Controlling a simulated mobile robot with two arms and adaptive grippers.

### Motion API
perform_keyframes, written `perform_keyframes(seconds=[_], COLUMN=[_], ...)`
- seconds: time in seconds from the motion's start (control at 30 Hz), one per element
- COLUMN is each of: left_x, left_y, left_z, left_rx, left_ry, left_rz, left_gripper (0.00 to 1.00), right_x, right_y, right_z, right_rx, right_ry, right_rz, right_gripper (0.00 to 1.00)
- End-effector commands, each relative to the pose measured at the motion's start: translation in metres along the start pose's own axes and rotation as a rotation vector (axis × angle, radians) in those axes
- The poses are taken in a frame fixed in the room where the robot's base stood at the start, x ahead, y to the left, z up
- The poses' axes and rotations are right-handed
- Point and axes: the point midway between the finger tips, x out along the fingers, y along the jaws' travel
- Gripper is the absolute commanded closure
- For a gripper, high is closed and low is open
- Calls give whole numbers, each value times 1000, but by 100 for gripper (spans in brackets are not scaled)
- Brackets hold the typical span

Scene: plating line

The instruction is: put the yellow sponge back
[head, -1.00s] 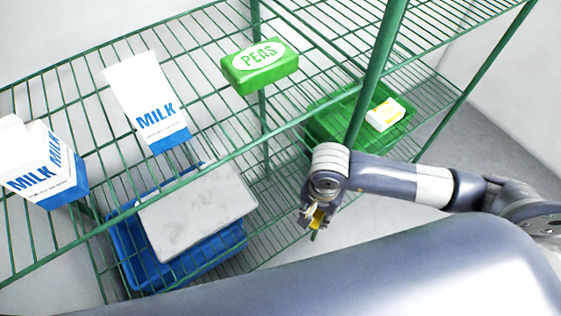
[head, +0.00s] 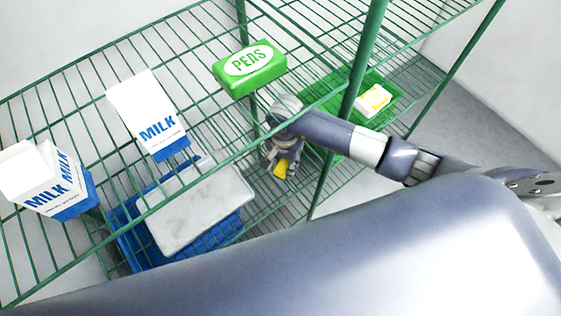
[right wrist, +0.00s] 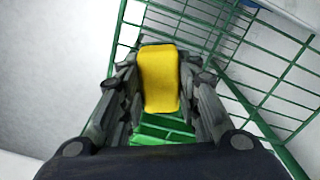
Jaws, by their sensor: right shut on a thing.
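The yellow sponge (right wrist: 158,80) is held between the fingers of my right gripper (right wrist: 158,95) in the right wrist view. In the head view only a small part of the sponge (head: 281,169) shows below the right gripper (head: 284,160). The gripper is shut on it, in the rack between the blue crate and the green crate, below the upper shelf. The left gripper is not in view.
The green wire rack holds a green peas box (head: 250,70) and two milk cartons (head: 150,115) (head: 48,180) on the upper shelf. A rack post (head: 352,85) stands close to my right arm.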

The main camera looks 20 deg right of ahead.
Motion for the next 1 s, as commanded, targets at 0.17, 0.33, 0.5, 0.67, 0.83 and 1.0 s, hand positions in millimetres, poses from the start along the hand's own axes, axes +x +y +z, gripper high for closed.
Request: perform_keyframes(seconds=[0.17, 0.33, 0.5, 0.67, 0.83, 1.0], left_x=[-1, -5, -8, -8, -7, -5], left_y=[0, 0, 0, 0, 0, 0], left_z=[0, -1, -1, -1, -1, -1], left_rx=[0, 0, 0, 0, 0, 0], left_ry=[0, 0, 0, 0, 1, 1], left_rz=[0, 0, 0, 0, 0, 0], left_gripper=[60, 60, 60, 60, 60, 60], right_x=[1, 11, 33, 37, 38, 40], right_y=[-11, -18, -18, -18, -18, -18], right_z=[-8, -10, -12, -12, -12, -13], right_rx=[1, 3, 2, 0, 0, 0], right_ry=[1, -5, -2, 1, 1, 1], right_rz=[0, 5, 1, -1, -1, -1], right_gripper=[89, 89, 89, 89, 89, 56])
